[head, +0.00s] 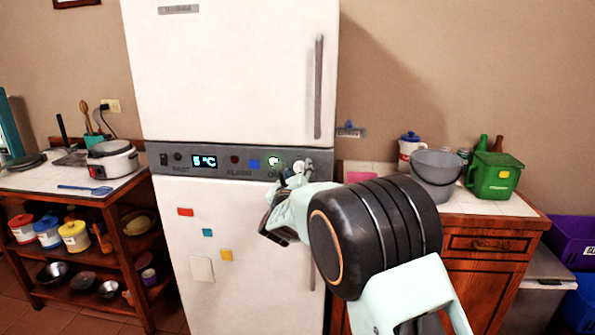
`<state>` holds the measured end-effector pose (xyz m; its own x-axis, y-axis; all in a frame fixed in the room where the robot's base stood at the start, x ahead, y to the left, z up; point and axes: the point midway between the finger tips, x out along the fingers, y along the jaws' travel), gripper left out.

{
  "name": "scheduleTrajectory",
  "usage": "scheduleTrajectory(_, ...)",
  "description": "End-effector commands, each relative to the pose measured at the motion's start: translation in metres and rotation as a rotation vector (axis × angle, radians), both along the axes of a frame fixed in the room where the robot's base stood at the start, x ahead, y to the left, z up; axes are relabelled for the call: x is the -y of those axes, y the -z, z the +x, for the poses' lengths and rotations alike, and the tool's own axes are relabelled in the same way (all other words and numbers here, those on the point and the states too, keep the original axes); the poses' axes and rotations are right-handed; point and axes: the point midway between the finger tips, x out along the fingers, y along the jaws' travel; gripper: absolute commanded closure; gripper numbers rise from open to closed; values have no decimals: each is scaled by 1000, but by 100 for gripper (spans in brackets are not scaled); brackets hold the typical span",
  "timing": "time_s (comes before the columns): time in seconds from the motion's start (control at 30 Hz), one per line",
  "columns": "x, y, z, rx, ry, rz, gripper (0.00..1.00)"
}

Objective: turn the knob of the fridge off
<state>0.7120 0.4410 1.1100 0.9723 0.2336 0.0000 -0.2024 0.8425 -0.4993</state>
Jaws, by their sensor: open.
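The white fridge (225,70) stands in the middle of the head view, with a grey control panel (216,160) between its upper and lower doors. The panel has a lit display (204,161) reading 5 °C and a bright spot above an "ON" label. A pale round knob (299,167) shows at the panel's right end, partly hidden by my gripper. My gripper (290,180) is open, in front of the panel's right end just below the knob. I cannot tell whether it touches the knob. My arm covers part of the lower door.
A wooden shelf (125,215) with a white cooker (112,160) stands to the left. A wooden counter (485,200) to the right holds a grey bucket (437,168) and a green bin (493,176). The upper door's vertical handle (319,87) sticks out above the panel.

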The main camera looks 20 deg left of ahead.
Motion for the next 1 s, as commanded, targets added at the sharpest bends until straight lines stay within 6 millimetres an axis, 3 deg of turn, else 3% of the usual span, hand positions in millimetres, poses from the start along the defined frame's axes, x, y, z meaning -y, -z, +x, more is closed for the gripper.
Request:
scheduleTrajectory(0.13,0,0,0,0,0,0,57)
scheduleTrajectory(0.5,0,0,0,0,0,0,97)
scheduleTrajectory(1.0,-1,3,-1,36,-1,-141,97)
